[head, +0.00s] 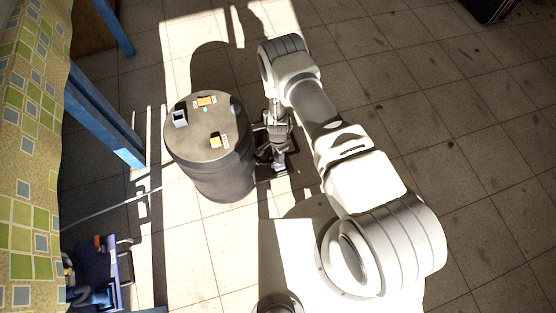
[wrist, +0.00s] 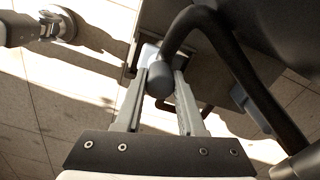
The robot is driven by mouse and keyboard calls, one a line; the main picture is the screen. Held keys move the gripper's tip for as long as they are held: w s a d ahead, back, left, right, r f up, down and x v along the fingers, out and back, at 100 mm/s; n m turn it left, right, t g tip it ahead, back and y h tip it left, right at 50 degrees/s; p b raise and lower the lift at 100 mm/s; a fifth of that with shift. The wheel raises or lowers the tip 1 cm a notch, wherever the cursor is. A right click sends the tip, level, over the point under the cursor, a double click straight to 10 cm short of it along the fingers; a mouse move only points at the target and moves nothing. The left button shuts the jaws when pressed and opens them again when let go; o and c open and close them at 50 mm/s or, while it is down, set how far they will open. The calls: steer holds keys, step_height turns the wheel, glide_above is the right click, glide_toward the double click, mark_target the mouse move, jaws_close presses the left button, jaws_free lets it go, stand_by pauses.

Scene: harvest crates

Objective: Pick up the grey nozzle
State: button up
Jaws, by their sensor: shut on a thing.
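The grey nozzle (wrist: 160,79) is a short, rounded grey cylinder in the wrist view, between the tips of my gripper (wrist: 163,86). My gripper's two fingers are closed on it from both sides. A thick dark tube (wrist: 240,68) curves behind and to the right of it; I cannot tell whether the two are joined. In the head view my gripper (head: 278,158) reaches down just right of the drum, over a dark item low near the floor. The nozzle is too small and covered to make out there.
A dark grey drum (head: 208,160) stands close left of my gripper. Blue posts (head: 105,122) and a patterned cloth (head: 30,150) are at left.

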jaws_close()
steer(key=shift+r+p, duration=0.3)
steer(key=shift+r, duration=0.3)
steer(key=r, duration=0.1)
steer(key=r+p, duration=0.2)
steer(key=shift+s+d+r, duration=0.1)
steer(key=shift+d+r, duration=0.25)
steer(key=shift+r, duration=0.05)
steer(key=s+d+r+p, duration=0.3)
steer(key=s+d+r, duration=0.2)
steer(key=d, duration=0.4)
steer(key=shift+s+d+r, duration=0.2)
steer(key=shift+d+r, duration=0.05)
steer(key=shift+r, duration=0.25)
